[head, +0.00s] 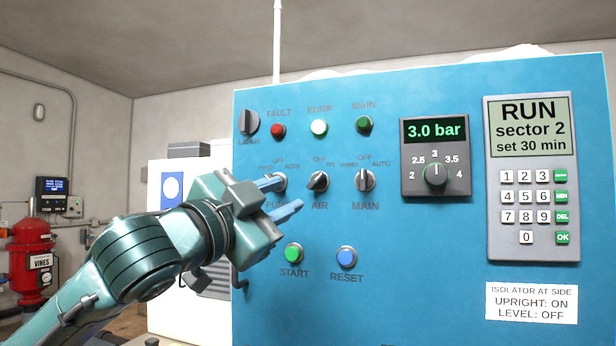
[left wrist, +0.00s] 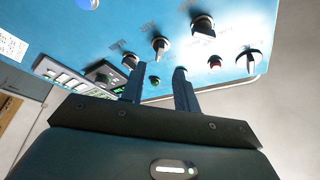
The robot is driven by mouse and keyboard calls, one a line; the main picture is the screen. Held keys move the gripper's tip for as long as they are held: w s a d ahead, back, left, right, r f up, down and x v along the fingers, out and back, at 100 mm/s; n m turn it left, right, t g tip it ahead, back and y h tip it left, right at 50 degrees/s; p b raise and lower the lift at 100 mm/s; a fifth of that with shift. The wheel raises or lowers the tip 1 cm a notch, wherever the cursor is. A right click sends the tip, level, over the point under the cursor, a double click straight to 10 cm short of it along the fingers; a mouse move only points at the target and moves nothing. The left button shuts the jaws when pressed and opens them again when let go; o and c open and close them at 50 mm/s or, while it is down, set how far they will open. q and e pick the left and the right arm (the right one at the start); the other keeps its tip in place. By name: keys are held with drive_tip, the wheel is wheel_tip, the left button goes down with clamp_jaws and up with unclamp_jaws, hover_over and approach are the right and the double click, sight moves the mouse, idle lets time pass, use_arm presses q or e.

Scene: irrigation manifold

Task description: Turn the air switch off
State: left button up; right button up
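The air switch (head: 318,181) is a round dark knob with a light pointer on the blue panel (head: 440,250), above the word AIR. Its pointer leans to the upper right, toward ON; OFF is printed above it. My left gripper (head: 292,195) is open and empty, its two blue fingers apart just left of and below the air switch, not visibly touching it. The left wrist view also shows the air switch (left wrist: 160,46) beyond the gap between the fingertips (left wrist: 159,72). My right gripper is not in view.
The pump switch (head: 281,183) is partly hidden behind a left finger. The main switch (head: 365,181) stands to the right of the air switch. The green start button (head: 293,253) and blue reset button (head: 346,257) are below. Lamps sit above; the pressure dial (head: 435,174) is farther right.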

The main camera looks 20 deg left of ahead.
sight(313, 184)
use_arm(q)
drive_tip(key=p+x, duration=0.2)
drive_tip(key=x, duration=0.5)
drive_tip(key=shift+w+d, duration=0.1)
drive_tip(key=shift+w, duration=0.05)
drive_tip(key=shift+c, duration=0.4)
clamp_jaws()
